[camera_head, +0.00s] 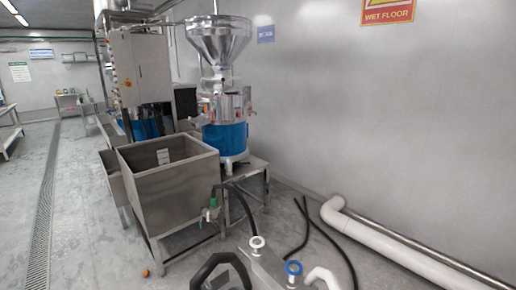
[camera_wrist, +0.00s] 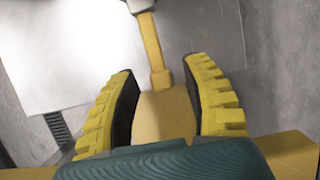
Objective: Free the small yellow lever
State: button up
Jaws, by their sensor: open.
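In the wrist view, my gripper (camera_wrist: 160,68) is open, with its two ribbed yellow fingers and dark inner pads apart. A narrow yellow bar (camera_wrist: 152,42), which looks like the small yellow lever, runs from the top of the view down between the fingertips. Neither finger visibly touches the bar. A broad tan-yellow surface lies lower between the fingers; I cannot tell whether it belongs to the lever. I cannot make out the lever or my gripper in the head view.
In the head view, a bean grinder (camera_head: 223,138) with a steel hopper (camera_head: 217,40) stands behind a steel tank (camera_head: 170,190). Dark hoses (camera_head: 300,228) and a white pipe (camera_head: 380,242) lie at the right. Open floor (camera_head: 85,225) lies left of the tank.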

jog(key=p+v, duration=0.7)
jog(key=shift+r, duration=0.2)
jog(key=shift+s, duration=0.1)
